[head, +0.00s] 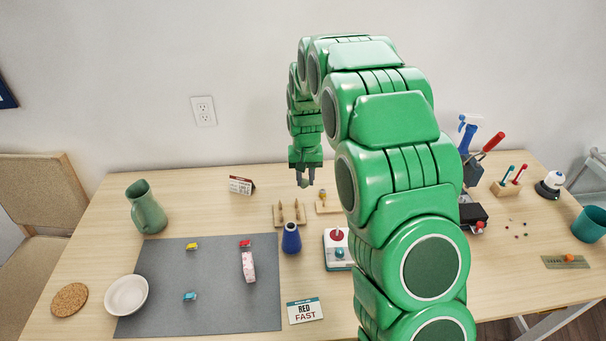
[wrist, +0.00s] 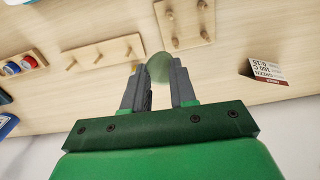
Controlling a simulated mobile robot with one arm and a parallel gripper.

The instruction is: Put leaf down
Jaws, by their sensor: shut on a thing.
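My gripper (head: 305,181) hangs over the back of the table, fingers pointing down. A second peg board (head: 324,207) is partly behind my arm, and a board with pegs (wrist: 206,22) is in the wrist view.
The grey mat (head: 214,262) holds small coloured items. A green pitcher (head: 148,208) and white bowl (head: 127,294) are left.

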